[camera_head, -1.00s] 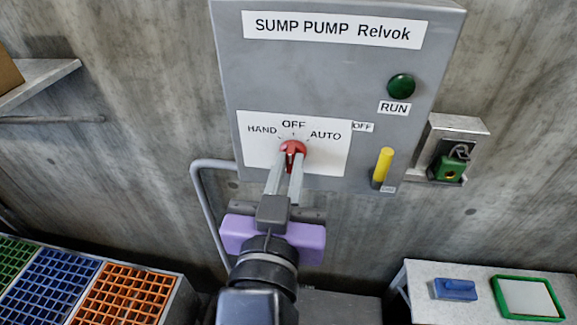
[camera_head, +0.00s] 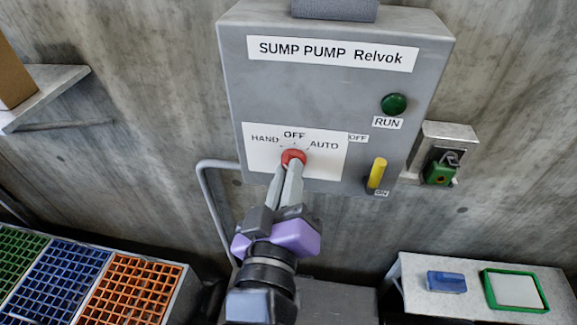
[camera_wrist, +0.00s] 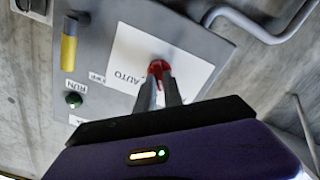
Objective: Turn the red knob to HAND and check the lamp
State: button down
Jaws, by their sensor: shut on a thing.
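The red knob (camera_head: 293,157) sits on a white plate marked HAND, OFF and AUTO on the grey sump pump box (camera_head: 232,110). My gripper (camera_head: 290,168) is shut on the knob, one finger on each side; the wrist view also shows the red knob (camera_wrist: 158,68) between the fingertips. The fingers hide part of the knob, so I cannot tell for sure where its pointer stands. The round RUN lamp (camera_head: 394,104) is dark green and looks unlit. It also shows in the wrist view (camera_wrist: 74,100).
A yellow lever (camera_head: 377,173) sits right of the plate, near ON. A green padlock (camera_head: 438,173) hangs farther right. A bench (camera_head: 410,283) with a blue object stands lower right. Crates (camera_head: 130,290) stand lower left, and a bent pipe (camera_head: 205,185) runs left of my gripper.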

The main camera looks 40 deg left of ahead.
jog(key=shift+n+p, duration=0.4)
jog(key=shift+n, duration=0.4)
jog(key=c, duration=1.5)
grip_release()
jog(key=shift+o, duration=0.2)
jog(key=shift+s, duration=0.1)
jog(key=b+v, duration=0.2)
jog(key=v, duration=0.5)
jog(key=shift+s+d, duration=0.25)
